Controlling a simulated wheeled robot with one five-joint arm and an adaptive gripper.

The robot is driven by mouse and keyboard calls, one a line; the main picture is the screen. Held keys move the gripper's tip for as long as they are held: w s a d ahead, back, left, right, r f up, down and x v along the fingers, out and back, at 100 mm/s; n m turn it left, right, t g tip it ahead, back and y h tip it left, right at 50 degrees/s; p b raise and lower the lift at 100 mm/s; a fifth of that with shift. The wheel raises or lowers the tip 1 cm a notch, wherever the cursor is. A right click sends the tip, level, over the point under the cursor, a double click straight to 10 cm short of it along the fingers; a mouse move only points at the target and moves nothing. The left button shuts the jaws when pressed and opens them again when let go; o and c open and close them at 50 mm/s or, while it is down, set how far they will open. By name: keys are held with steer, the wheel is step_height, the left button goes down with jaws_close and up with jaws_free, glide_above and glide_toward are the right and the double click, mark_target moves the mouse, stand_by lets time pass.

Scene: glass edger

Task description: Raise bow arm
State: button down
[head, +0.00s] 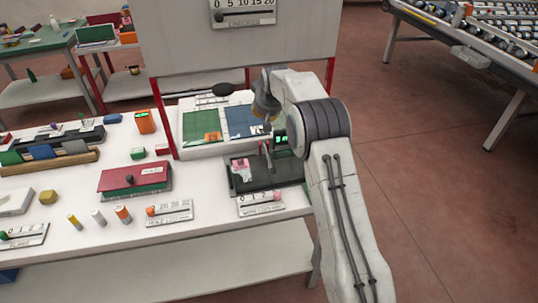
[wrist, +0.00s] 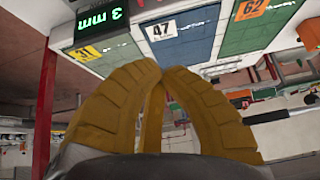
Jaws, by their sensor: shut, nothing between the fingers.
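My gripper (head: 266,118) hangs over the right part of the white bench, in front of the blue panel. In the wrist view its two yellow fingers (wrist: 152,75) meet at their tips with nothing between them. Below it in the head view is a dark tray (head: 285,172) with a small upright grey post (head: 268,155), touching or close to the gripper's underside; I cannot tell which. I cannot tell for sure which part is the bow arm. A pink-labelled clear piece (head: 240,170) lies on the tray.
A green panel (head: 201,120) and a blue panel (head: 240,116) lie at the back. A green "3 mm" display (wrist: 97,20) shows in the wrist view. A sliding scale (head: 261,203) sits at the bench front; a red box (head: 134,178) stands left. Red posts flank the upright board (head: 240,45).

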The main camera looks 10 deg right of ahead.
steer(key=shift+w+r+p, duration=0.1)
steer(key=shift+w+p, duration=0.4)
steer(key=shift+p, duration=0.2)
steer(key=shift+w+p, duration=0.25)
steer(key=shift+p, duration=0.25)
steer(key=w+p, duration=0.2)
steer(key=p, duration=0.2)
steer(key=shift+w, duration=0.2)
steer(key=shift+w+p, duration=0.1)
steer(key=shift+p, duration=0.25)
steer(key=c, duration=1.9)
jaws_free()
steer(key=shift+c, duration=0.2)
steer(key=o, duration=0.8)
steer(key=shift+b, duration=0.4)
